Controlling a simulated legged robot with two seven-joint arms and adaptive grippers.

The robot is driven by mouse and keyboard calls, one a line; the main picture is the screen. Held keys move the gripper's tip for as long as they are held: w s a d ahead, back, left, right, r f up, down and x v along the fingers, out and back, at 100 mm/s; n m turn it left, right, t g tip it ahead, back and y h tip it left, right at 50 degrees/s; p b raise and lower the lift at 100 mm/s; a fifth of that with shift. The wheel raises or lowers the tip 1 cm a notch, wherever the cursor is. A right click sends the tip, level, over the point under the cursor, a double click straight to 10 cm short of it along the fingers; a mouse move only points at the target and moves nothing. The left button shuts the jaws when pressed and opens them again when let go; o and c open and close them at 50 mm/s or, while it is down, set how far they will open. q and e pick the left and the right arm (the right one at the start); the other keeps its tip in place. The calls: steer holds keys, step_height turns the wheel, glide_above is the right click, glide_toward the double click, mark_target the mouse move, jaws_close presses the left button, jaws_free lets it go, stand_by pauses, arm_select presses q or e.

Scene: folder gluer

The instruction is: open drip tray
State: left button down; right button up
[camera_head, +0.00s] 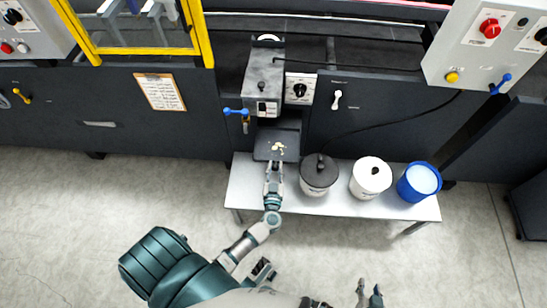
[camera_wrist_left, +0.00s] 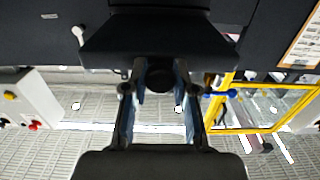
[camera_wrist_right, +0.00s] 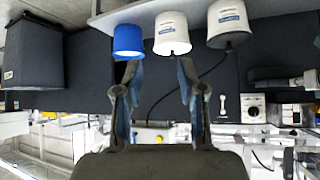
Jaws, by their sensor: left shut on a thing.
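The drip tray (camera_head: 264,153) is a dark tray under the grey glue unit (camera_head: 264,80), with pale yellowish glue blobs on it. My left gripper (camera_head: 274,165) is at the tray's front edge. In the left wrist view my left gripper (camera_wrist_left: 160,72) is shut around a dark round handle (camera_wrist_left: 160,81) below the tray's dark body (camera_wrist_left: 110,42). Part of the handle is hidden by the fingers. My right gripper (camera_head: 369,290) is low in the head view, away from the tray. In the right wrist view my right gripper (camera_wrist_right: 158,70) is open and empty.
A light bench (camera_head: 335,205) holds a grey-lidded pot (camera_head: 319,178), a white pot (camera_head: 369,180) and a blue pot (camera_head: 418,184) right of the tray. A blue-handled valve (camera_head: 236,112) is left of the unit. A cable runs across the dark panel. The floor is clear.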

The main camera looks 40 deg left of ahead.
arm_select(q)
steer(key=v, duration=0.3)
steer(key=shift+f+p, duration=0.3)
steer(key=shift+p, duration=0.1)
arm_select(e)
steer(key=s+g, duration=0.1)
steer(key=s+d+f, duration=0.1)
steer(key=s+g, duration=0.1)
steer(key=s, duration=0.1)
steer(key=shift+d+f+g+h, duration=0.15)
steer(key=shift+f+g+h, duration=0.15)
steer(key=shift+f, duration=0.05)
arm_select(q)
steer(key=c, duration=0.9)
jaws_free()
steer(key=shift+w+a, duration=0.1)
steer(key=shift+w, duration=0.05)
steer(key=shift+r, duration=0.1)
steer(key=v, duration=1.2)
